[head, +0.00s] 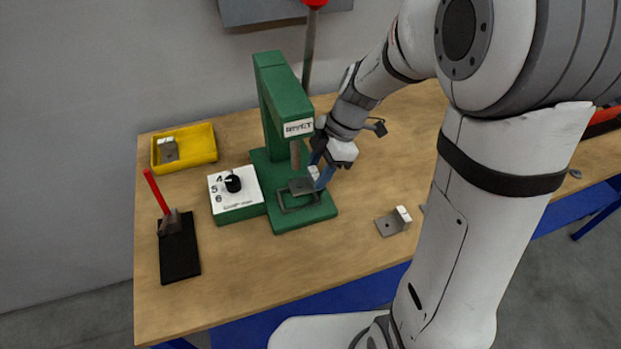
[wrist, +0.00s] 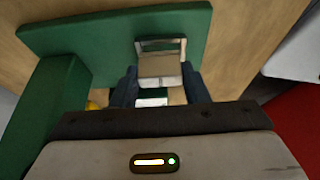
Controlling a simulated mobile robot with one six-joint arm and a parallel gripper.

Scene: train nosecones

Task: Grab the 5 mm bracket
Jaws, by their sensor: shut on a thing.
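A grey metal bracket (head: 301,187) with a white-faced upright sits at the green press (head: 283,100), over the metal fixture (head: 292,208) on its base. My gripper (head: 322,177) reaches in from the right and is shut on the bracket's upright. In the wrist view the bracket (wrist: 160,68) lies between the fingers of my gripper (wrist: 160,84). Another bracket (head: 393,222) stands on the table to the right, and one more (head: 168,149) is in the yellow tray (head: 202,157). No thickness marking is readable on any bracket.
A green and white selector box (head: 236,194), marked 4, 5, 6, stands left of the press base. The press column stands close behind my gripper. The table front (head: 270,275) is clear.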

